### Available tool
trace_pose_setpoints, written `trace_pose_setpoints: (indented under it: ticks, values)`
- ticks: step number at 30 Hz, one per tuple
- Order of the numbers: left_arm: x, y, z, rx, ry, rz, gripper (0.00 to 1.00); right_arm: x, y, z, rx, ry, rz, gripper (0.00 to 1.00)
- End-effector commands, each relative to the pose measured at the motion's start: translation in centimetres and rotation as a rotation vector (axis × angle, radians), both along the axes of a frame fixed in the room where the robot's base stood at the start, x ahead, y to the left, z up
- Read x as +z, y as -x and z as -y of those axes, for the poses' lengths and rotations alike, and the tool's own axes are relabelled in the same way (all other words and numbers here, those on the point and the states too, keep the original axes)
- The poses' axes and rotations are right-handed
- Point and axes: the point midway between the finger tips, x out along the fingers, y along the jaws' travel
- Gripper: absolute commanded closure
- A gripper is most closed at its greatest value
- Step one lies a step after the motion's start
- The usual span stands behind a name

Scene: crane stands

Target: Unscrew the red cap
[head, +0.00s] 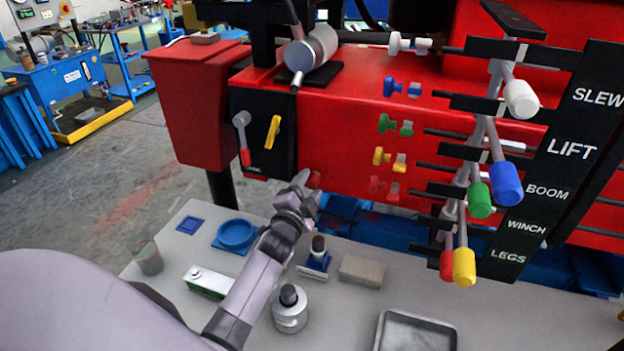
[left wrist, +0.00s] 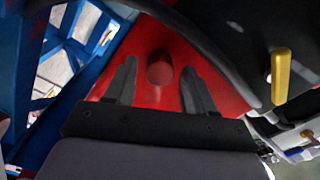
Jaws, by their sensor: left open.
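The red cap (head: 314,180) is on the red crane housing (head: 350,140), low on its front face. In the left wrist view the cap (left wrist: 159,69) is a dark red round knob between my two fingers, with a gap on both sides. My left gripper (head: 303,181) is open at the cap in the head view, and its hand partly covers that area. It also shows in the left wrist view (left wrist: 158,88). I cannot tell how deep the fingers reach around the cap. My right gripper is not in view.
A yellow handle (head: 272,131) and a red-tipped lever (head: 243,140) are just above left. Coloured control levers (head: 480,200) stand to the right. Below, the grey table (head: 345,310) holds a blue round dish (head: 236,234), a sponge-like block (head: 361,271) and a metal tray (head: 415,332).

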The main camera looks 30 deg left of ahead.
Motion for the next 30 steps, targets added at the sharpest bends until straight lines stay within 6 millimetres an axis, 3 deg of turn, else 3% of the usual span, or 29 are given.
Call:
trace_pose_setpoints:
  ticks: [2,6,7,23,30]
  values:
    - [-0.01,0.0,0.0,0.0,0.001,0.0,0.49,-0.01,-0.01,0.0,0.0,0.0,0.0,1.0]
    - [0.0,0.0,-0.01,0.0,0.001,0.0,0.95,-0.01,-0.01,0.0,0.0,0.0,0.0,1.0]
    - [0.0,0.0,-0.01,0.0,0.001,0.0,1.0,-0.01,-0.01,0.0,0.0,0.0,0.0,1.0]
    - [0.04,0.15,0.04,0.0,0.006,0.003,1.0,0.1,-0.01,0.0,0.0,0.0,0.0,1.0]
    - [0.03,0.17,0.05,0.0,0.311,0.076,1.0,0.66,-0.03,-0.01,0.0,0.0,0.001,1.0]
